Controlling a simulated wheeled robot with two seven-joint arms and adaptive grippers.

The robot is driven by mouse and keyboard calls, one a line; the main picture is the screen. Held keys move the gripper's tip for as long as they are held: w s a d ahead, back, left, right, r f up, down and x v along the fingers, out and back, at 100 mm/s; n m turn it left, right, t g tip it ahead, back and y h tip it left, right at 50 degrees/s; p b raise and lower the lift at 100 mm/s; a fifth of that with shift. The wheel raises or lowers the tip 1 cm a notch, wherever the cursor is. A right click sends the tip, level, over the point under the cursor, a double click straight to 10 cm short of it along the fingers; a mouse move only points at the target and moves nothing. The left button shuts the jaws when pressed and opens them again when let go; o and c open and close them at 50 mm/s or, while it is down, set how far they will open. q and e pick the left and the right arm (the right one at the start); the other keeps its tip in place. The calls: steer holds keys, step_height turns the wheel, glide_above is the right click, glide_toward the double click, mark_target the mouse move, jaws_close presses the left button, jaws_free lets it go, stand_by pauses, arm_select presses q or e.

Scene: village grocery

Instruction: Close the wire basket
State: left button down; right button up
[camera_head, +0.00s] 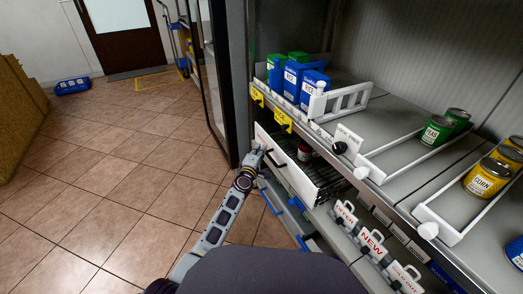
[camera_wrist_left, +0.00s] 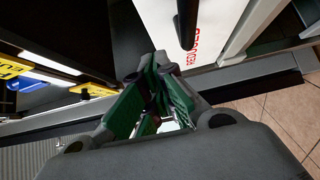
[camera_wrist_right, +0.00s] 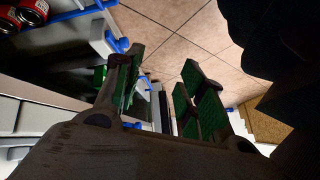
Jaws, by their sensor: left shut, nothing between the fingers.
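The wire basket (camera_head: 328,178) is a dark mesh drawer under the shelf in the head view, standing out from the unit, with a can inside. Its white front panel (camera_head: 290,172) has a black handle (camera_head: 276,150). In the left wrist view the white panel with red letters (camera_wrist_left: 211,30) and the dark handle (camera_wrist_left: 187,22) show close by. My left gripper (camera_head: 257,153) is shut and empty beside the panel's far end; I cannot tell whether it touches. My right gripper (camera_wrist_right: 160,90) has its fingers apart and empty in the right wrist view; the head view does not show it.
The shelf above holds blue and green rice boxes (camera_head: 312,88), green cans (camera_head: 437,131) and yellow corn cans (camera_head: 487,178) between white dividers. Blue-edged drawers (camera_head: 278,201) sit below the basket. A glass door (camera_head: 213,75) stands open behind.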

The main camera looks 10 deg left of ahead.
arm_select(q)
steer(key=s+a+p, duration=0.2)
steer(key=s+p, duration=0.1)
steer(key=s, duration=0.7)
arm_select(e)
step_height(320, 180, up, 7)
steer(key=d+g, duration=0.1)
steer(key=shift+w+f+n+h, duration=0.2)
steer(key=shift+n+h, duration=0.1)
steer(key=shift+h, duration=0.1)
steer(key=shift+s+f, duration=0.2)
steer(key=shift+f, duration=0.1)
steer(key=shift+s+f, duration=0.1)
steer(key=shift+s, duration=0.05)
arm_select(q)
steer(key=shift+f, duration=0.1)
